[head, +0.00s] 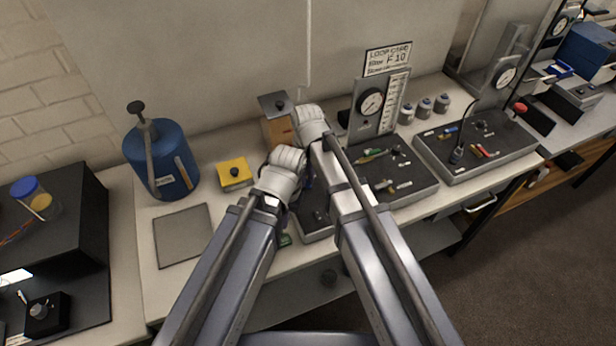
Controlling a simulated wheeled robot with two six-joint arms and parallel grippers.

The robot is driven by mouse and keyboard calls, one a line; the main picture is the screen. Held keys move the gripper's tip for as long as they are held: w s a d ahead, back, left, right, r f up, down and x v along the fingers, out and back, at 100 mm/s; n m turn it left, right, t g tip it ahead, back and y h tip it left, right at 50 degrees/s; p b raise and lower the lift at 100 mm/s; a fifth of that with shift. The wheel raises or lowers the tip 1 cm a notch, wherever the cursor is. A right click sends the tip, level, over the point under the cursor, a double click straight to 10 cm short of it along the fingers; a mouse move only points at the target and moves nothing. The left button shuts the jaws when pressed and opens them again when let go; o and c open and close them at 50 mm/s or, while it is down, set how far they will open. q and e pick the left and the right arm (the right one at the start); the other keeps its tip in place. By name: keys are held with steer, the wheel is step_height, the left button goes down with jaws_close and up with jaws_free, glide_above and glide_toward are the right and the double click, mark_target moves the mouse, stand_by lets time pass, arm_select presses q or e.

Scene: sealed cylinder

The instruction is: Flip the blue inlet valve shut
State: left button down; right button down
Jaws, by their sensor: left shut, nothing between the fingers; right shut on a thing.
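A grey bench panel (411,181) with small coloured valve levers and an upright gauge board (377,107) stands at the middle of the bench. A green lever (370,154) shows on it. My arms cover the panel's left part, and I cannot pick out a blue inlet valve there. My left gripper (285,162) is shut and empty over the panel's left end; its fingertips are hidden. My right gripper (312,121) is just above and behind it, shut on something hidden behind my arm.
A second panel (500,160) to the right has blue, yellow and red levers. A wooden box (274,131), yellow block (236,176) and blue canister (172,170) stand to the left. A flat grey mat (183,235) lies bare on the bench front. Small grey jars stand behind.

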steer(key=shift+s+a+m, duration=0.1)
steer(key=shift+a+m, duration=0.1)
steer(key=shift+m, duration=0.4)
steer(key=c, duration=0.8)
jaws_free()
arm_select(q)
steer(key=shift+r, duration=0.1)
arm_select(e)
steer(key=shift+r, duration=0.1)
step_height(320, 180, up, 8)
steer(key=p, duration=0.8)
arm_select(q)
step_height(320, 180, up, 8)
arm_select(e)
steer(key=shift+f, duration=0.2)
arm_select(q)
steer(key=shift+f, duration=0.2)
